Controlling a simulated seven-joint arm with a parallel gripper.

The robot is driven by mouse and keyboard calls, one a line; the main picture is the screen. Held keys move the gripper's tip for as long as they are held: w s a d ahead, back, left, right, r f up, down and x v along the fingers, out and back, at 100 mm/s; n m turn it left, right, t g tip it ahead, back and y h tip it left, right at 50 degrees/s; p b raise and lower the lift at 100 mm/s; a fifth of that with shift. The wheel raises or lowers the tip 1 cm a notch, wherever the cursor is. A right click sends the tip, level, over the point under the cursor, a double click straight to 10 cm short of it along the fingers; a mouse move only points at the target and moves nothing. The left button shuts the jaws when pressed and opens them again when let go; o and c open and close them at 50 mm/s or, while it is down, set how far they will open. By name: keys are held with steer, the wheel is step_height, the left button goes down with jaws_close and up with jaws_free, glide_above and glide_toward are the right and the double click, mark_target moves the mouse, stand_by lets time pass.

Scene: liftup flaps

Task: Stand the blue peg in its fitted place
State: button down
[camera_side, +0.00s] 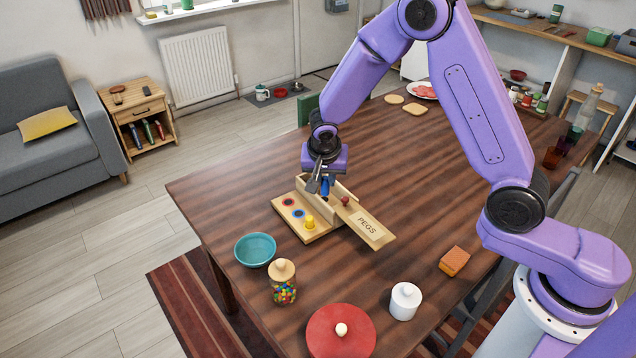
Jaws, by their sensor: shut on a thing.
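My gripper (321,184) is shut on the blue peg (325,189), which hangs low between the fingers at the peg box. The fingers partly hide the peg, and I cannot tell whether it is clear of the box. The wooden board (316,236) lies to the lower left of the gripper. It has a red-ringed place (288,202) and a blue-ringed place (298,214), both empty. A yellow peg (309,222) stands upright on the board in front of them.
The wooden box's open flap (368,226), marked PEGS, slopes right. A red peg (345,201) shows near it. A teal bowl (255,250), candy jar (283,284), red lid (341,332), white jar (405,301) and orange block (454,261) stand nearer. Table left of the board is clear.

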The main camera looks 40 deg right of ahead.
mark_target(325, 180)
step_height(325, 180, up, 6)
steer(key=shift+f, duration=0.25)
steer(key=s+d+n+g+y, duration=0.1)
steer(key=s+d+n+y, duration=0.25)
steer(key=n, duration=0.95)
steer(key=s+d+n+g+y, duration=0.2)
steer(key=d+n+y, duration=0.2)
steer(key=n, duration=0.9)
step_height(325, 180, down, 5)
steer(key=w+f, duration=0.3)
steer(key=w, duration=0.1)
steer(key=w+f, duration=0.3)
steer(key=w, duration=0.2)
steer(key=w+f, duration=0.3)
steer(key=w, duration=0.1)
steer(key=shift+w+d+f, duration=0.15)
steer(key=shift+w+f, duration=0.15)
steer(key=shift+f, duration=0.1)
steer(key=shift+w+f, duration=0.1)
steer(key=shift+f, duration=0.1)
steer(key=shift+w+f, duration=0.1)
steer(key=shift+f, duration=1.5)
